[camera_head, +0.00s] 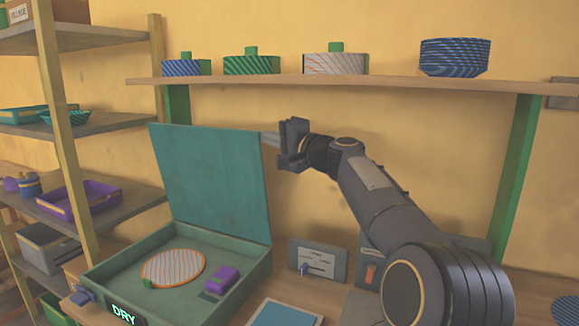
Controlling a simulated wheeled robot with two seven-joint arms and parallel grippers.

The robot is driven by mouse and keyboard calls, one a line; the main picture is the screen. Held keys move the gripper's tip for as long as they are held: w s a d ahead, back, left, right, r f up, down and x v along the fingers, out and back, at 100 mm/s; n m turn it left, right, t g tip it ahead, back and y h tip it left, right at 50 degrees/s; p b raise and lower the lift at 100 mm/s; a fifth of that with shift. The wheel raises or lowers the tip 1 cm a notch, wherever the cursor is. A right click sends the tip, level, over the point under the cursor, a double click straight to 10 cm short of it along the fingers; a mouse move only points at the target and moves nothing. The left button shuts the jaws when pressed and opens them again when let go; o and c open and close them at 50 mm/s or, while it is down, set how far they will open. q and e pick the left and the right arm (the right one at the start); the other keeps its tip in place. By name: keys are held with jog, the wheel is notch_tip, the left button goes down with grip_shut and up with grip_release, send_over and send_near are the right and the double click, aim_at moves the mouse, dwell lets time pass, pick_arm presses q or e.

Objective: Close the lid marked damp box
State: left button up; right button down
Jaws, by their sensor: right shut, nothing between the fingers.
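A green box (110,272) stands on the bench at lower left. Its teal lid (210,180) stands open, nearly upright and leaning back. A small lit display on the box front reads DRY (124,313); I see no damp marking. Inside lie a round striped plate (172,267) with a small green tab and a purple block (222,279). My right gripper (267,140) is shut and empty, its tips at the lid's upper right edge. I cannot tell whether they touch it. My left gripper is out of view.
A wall shelf (400,83) with several striped discs and a stack of blue dishes runs above my right arm. A panel with a slider (318,261) and a switch with an orange rocker (370,274) stand right of the box. A side rack (66,130) stands at left.

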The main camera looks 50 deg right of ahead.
jog(key=s+a+f+n+t+y+b, duration=0.1)
jog(key=s+a+f+n+b, duration=0.1)
jog(key=a+f+n+b, duration=0.45)
jog(key=s+a+f+n+t+y+b, duration=0.1)
jog(key=s+a+f+b, duration=0.2)
jog(key=a+b, duration=0.8)
jog(key=s+a+f+b, duration=0.2)
jog(key=a+f+b, duration=0.6)
jog(key=f+b, duration=0.3)
jog(key=shift+s+f+n, duration=0.15)
jog(key=shift+f+n, duration=0.2)
jog(key=shift+f, duration=1.1)
jog(key=shift+r, duration=0.1)
jog(key=s+d+p, duration=0.2)
jog(key=s+p, duration=0.1)
jog(key=s, duration=0.6)
jog(key=shift+d+r+p, duration=0.2)
jog(key=shift+d+p, duration=0.05)
jog(key=shift+p, duration=0.05)
